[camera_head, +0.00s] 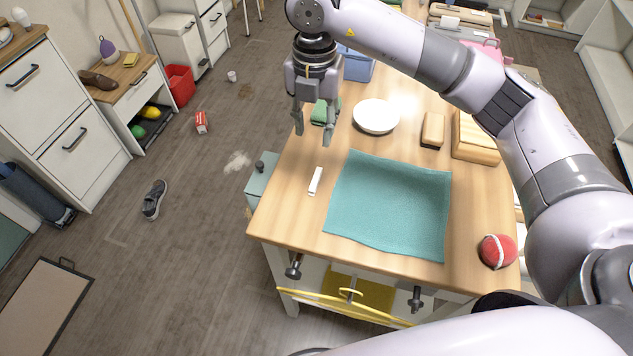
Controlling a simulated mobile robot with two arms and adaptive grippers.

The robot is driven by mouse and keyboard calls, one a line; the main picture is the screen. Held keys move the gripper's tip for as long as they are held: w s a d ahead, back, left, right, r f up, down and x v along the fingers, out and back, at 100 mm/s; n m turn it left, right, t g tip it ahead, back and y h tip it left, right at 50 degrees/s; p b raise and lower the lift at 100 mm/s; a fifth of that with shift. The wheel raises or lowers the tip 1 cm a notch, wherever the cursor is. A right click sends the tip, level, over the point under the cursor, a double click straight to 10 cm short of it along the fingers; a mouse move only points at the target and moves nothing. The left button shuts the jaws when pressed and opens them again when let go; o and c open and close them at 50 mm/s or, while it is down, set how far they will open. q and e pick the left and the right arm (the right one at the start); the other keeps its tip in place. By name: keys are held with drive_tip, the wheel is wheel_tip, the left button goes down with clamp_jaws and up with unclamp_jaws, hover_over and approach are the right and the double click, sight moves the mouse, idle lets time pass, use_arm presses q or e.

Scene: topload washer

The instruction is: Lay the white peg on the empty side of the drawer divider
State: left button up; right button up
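A small white peg (315,181) lies on the wooden table (275,222), near its left edge and just left of a teal cloth. My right gripper (314,137) reaches in from the top, pointing down with its fingers apart. Nothing shows between them. In the picture it is above the peg and apart from it; its exact height over the table is hard to tell. My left gripper is not in view. I cannot make out a drawer divider or its empty side.
The teal cloth (392,205) covers the table's middle. A white bowl (376,117), a green item (319,112), wooden blocks (476,138) and a red ball (497,251) stand around it. Dark knobs (293,268) and a yellow band (335,305) show below the front edge.

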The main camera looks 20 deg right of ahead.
drive_tip(key=p, duration=0.4)
hover_over(314, 184)
wheel_tip(314, 184, down, 12)
drive_tip(key=shift+d+f, duration=0.1)
drive_tip(key=shift+d, duration=0.05)
drive_tip(key=f+p, duration=0.1)
drive_tip(key=f, duration=0.1)
drive_tip(key=f+p, duration=0.1)
drive_tip(key=shift+a+f+p, duration=0.2)
drive_tip(key=shift+f+p, duration=0.15)
drive_tip(key=shift+f, duration=0.75)
drive_tip(key=shift+c, duration=0.5)
clamp_jaws()
drive_tip(key=shift+r, duration=0.1)
